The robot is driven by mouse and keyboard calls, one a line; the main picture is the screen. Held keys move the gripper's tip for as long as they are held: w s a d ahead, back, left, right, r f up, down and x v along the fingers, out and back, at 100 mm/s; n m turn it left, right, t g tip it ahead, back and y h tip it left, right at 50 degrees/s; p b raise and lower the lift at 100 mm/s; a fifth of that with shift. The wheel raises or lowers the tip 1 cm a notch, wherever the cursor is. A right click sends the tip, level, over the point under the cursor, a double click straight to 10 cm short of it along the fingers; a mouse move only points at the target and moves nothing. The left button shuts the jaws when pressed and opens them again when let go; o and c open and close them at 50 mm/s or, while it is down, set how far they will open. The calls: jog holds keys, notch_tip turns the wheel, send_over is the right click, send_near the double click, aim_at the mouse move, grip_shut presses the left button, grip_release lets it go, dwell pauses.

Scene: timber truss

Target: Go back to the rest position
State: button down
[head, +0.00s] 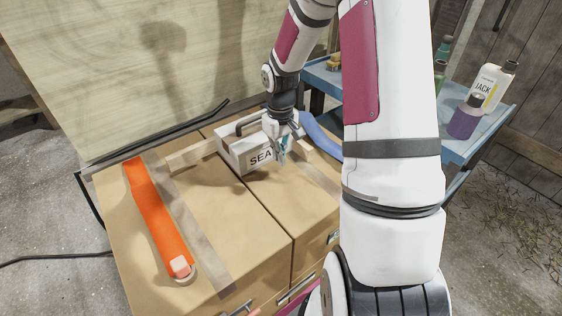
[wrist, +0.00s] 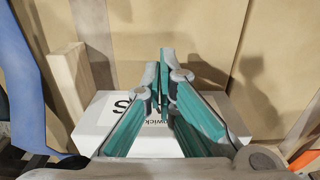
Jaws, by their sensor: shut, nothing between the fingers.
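My gripper (head: 284,152) is at the end of my bent arm, over the right end of a white box (head: 236,156) with dark lettering that begins "SEA". In the wrist view my gripper (wrist: 165,62) has its teal-padded fingers drawn together with nothing between them. The white box (wrist: 92,118) lies behind and below the fingers there, and they hide part of its lettering. I cannot tell whether the fingertips touch the box. The wooden piece (head: 190,155) meets the box at its left.
Brown cabinets (head: 255,225) carry the box, an orange strip (head: 155,210) and a blue strip (head: 320,137). A blue cart (head: 462,145) with a white bottle (head: 490,86) and a purple bottle (head: 466,118) stands at right. A plywood panel (head: 110,75) rises behind. The cabinet top's front middle is clear.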

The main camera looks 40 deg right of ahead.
jog(key=s+a+r+t+h+p, duration=0.1)
jog(key=s+a+r, duration=0.2)
jog(key=r, duration=0.5)
jog(key=s+a+r+p, duration=0.2)
jog(key=s+a+r, duration=0.2)
jog(key=r, duration=0.4)
jog(key=s+a+r+t+h+p, duration=0.1)
jog(key=s+a+r, duration=0.2)
jog(key=r, duration=0.5)
jog(key=s+a+r+t+y+p, duration=0.1)
jog(key=s+a+r, duration=0.3)
jog(key=s, duration=0.4)
jog(key=s+a+r+t+y+p, duration=0.1)
jog(key=s+a+r, duration=0.3)
jog(key=s, duration=0.4)
jog(key=shift+s+a+r+p, duration=0.2)
jog(key=shift+s+r+p, duration=0.15)
jog(key=shift+p, duration=0.45)
